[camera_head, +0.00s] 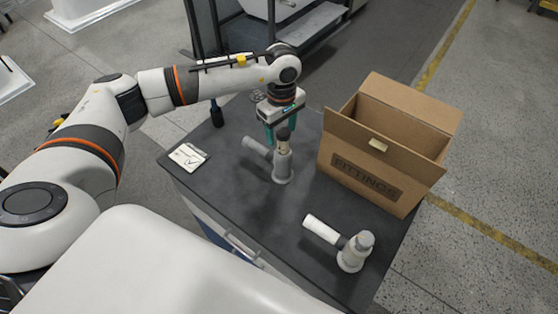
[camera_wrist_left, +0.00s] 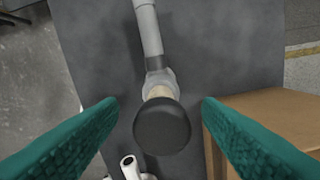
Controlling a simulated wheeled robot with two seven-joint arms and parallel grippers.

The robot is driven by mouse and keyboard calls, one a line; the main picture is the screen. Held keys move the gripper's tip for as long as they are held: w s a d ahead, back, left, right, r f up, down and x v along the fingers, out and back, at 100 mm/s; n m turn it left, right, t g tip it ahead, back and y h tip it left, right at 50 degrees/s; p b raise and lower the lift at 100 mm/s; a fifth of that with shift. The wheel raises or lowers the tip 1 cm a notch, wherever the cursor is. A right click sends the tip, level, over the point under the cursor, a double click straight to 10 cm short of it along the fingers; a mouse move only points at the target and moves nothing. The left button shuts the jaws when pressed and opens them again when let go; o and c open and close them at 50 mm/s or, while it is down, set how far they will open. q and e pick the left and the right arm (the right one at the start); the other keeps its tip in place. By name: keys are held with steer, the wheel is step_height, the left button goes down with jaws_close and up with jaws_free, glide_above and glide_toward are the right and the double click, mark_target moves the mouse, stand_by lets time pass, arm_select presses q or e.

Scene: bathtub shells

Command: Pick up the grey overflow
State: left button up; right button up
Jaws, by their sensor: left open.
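The grey overflow (camera_head: 282,166) stands upright on the dark tabletop, with its side tube pointing up and left in the head view. In the left wrist view its dark round cap (camera_wrist_left: 162,126) faces the camera, and its grey tube (camera_wrist_left: 148,28) runs toward the top. My left gripper (camera_head: 281,131) is over the top of the overflow with its teal fingers apart. In the left wrist view the cap lies between the two fingers (camera_wrist_left: 159,104), with a gap on each side. My right gripper is not in view.
A second, whiter fitting with a grey cap (camera_head: 351,252) stands near the front right of the table (camera_head: 225,185). An open cardboard box marked FITTINGS (camera_head: 362,176) stands to the right of the overflow. A small white card (camera_head: 188,156) lies at the left edge.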

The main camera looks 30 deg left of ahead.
mark_target(283, 143)
arm_select(q)
steer(key=shift+s+d+f+p, duration=0.1)
steer(key=shift+f+p, duration=0.2)
steer(key=shift+p, duration=0.05)
steer(key=f, duration=0.1)
steer(key=f+p, duration=0.2)
steer(key=shift+d+f, duration=0.25)
steer(key=shift+f, duration=0.6)
jaws_close()
